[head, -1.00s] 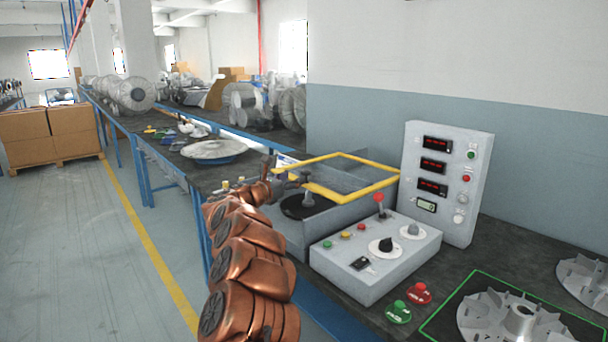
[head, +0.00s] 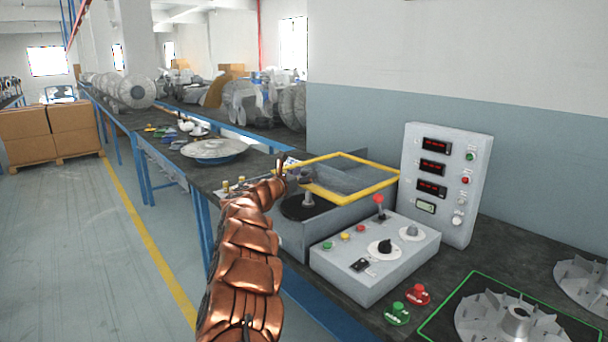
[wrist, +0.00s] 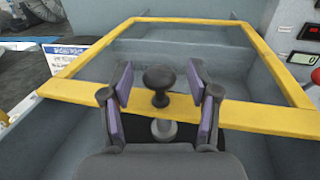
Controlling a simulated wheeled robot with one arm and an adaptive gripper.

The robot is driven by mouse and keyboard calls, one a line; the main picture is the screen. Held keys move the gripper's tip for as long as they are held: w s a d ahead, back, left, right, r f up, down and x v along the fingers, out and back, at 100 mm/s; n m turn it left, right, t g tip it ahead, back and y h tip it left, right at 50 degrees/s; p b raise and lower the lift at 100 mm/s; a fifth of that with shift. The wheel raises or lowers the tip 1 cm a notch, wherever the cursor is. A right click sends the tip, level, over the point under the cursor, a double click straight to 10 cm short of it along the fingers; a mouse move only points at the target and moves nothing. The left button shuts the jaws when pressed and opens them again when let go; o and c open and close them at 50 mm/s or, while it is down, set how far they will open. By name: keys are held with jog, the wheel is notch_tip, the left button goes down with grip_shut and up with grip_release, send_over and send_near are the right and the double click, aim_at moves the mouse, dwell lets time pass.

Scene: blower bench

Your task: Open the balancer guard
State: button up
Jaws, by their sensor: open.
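The balancer guard (head: 373,193) is a yellow-framed clear panel lying over the grey balancer box (head: 345,214). In the wrist view the guard's yellow frame (wrist: 270,118) crosses the picture, and a dark round knob (wrist: 159,80) stands at its near bar. My gripper (wrist: 160,92) is open, with its purple-padded fingers on either side of the knob. A gap shows between each pad and the knob. In the head view my gripper (head: 290,174) is at the guard's near left corner, partly hidden by my copper arm. A spindle (head: 308,190) stands inside the box under the guard.
A control box (head: 375,260) with buttons, a dial and a red-knobbed lever stands right of the balancer. A display panel (head: 445,185) stands behind it. Finned impellers (head: 515,320) lie at the right. A disc (head: 214,150) lies on the bench at left.

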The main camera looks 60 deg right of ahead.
grip_shut()
dwell(0.5)
jog(key=shift+s+d, duration=0.1)
jog(key=shift+d, duration=0.05)
